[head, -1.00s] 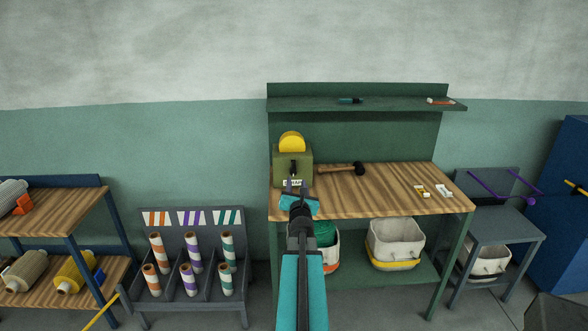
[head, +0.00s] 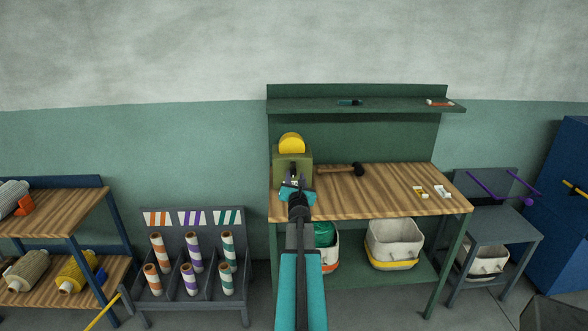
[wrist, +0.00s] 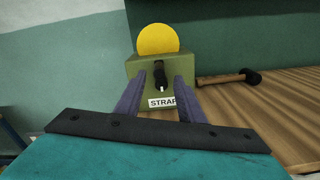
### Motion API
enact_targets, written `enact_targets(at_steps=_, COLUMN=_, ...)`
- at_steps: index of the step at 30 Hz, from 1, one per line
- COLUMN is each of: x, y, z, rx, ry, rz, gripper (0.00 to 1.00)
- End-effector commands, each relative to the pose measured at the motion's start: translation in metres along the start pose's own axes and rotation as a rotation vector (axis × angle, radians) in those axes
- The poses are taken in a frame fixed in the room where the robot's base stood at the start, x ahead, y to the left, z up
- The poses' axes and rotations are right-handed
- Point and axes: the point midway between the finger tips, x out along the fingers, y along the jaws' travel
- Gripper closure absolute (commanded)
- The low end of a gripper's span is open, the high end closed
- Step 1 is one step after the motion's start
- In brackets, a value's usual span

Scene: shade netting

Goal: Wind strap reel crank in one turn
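The strap reel is an olive-green box (head: 301,163) with a yellow disc (head: 291,142) on top, at the left end of the wooden workbench. In the wrist view the box (wrist: 186,71) carries a white label reading "STRAP" (wrist: 161,103). A dark crank (wrist: 159,75) with a pale tip is on its front face. My gripper (head: 293,184) is in front of the box. In the wrist view its two fingers (wrist: 159,88) are apart, with the crank showing between and beyond them. Whether they touch the crank cannot be told.
A black-headed mallet (head: 340,169) lies on the bench (head: 375,198) right of the reel. Small boxes (head: 443,191) lie at the bench's right end. A shelf (head: 390,105) runs above. Bins (head: 392,245) stand below, and a rack of striped rolls (head: 190,290) stands left.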

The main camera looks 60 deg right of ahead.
Motion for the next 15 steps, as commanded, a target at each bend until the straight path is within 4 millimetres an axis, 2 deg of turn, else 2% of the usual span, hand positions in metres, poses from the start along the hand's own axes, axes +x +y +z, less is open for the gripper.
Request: enact_targets(at_steps=15, x=0.044, y=0.001, z=0.001, rx=0.0, ry=0.0, rz=0.001, gripper=0.65)
